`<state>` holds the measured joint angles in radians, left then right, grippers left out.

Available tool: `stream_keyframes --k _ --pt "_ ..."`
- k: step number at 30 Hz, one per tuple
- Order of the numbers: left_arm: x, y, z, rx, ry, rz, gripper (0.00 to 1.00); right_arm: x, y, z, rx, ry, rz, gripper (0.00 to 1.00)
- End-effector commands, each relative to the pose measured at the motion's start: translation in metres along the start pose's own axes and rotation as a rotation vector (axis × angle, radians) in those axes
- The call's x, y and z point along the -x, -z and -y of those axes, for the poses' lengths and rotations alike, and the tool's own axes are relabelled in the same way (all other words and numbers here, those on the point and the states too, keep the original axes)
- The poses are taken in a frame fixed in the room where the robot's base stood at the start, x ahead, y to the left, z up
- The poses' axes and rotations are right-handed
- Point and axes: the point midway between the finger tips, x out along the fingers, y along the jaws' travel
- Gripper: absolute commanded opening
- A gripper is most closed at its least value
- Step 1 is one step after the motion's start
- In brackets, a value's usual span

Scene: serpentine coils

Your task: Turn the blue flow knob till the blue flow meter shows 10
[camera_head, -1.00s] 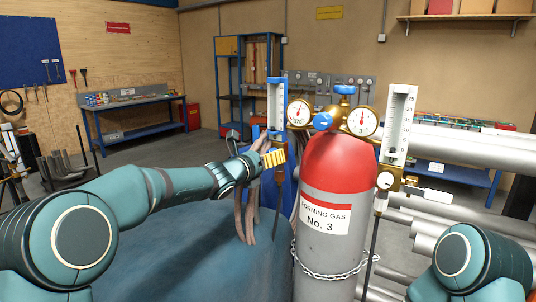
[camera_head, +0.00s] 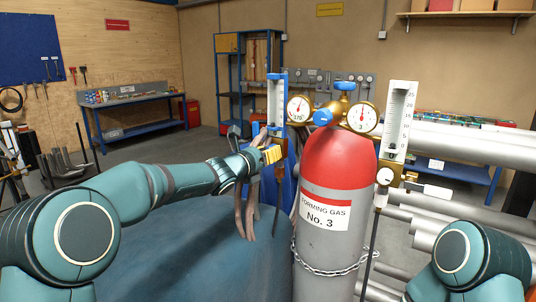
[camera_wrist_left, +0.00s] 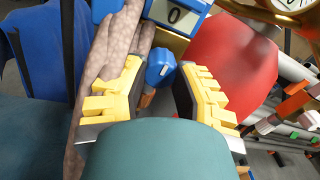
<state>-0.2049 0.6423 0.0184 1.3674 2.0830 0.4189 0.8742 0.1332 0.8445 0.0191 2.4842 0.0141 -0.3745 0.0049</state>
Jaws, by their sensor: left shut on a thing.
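The blue flow meter (camera_head: 277,103) is an upright clear-fronted scale with blue ends, left of the gas cylinder. Its lower end with a "0" mark (camera_wrist_left: 176,15) shows at the top of the left wrist view. Its reading is too small to tell. The blue flow knob (camera_wrist_left: 160,68) sits between the yellow fingers in the left wrist view; in the head view the gripper hides it. My right gripper is out of view.
The red-topped forming gas cylinder (camera_head: 335,215) stands close right of my left gripper, with a brass two-gauge regulator (camera_head: 333,110) on top. A white flow meter (camera_head: 398,120) stands further right. Brownish hoses (camera_head: 246,205) hang beside the gripper. Workbenches stand at the back.

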Motion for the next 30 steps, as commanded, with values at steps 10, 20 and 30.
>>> stream_keyframes --k 10,20,30 --pt "0.0 0.0 0.0 -0.209 -0.002 0.003 0.0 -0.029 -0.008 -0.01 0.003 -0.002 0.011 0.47" --pt "0.001 -0.002 0.0 -0.521 -0.007 -0.006 0.0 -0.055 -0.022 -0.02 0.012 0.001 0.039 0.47" --pt "0.001 -0.003 0.001 -0.845 -0.011 -0.017 0.0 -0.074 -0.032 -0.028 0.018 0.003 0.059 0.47"
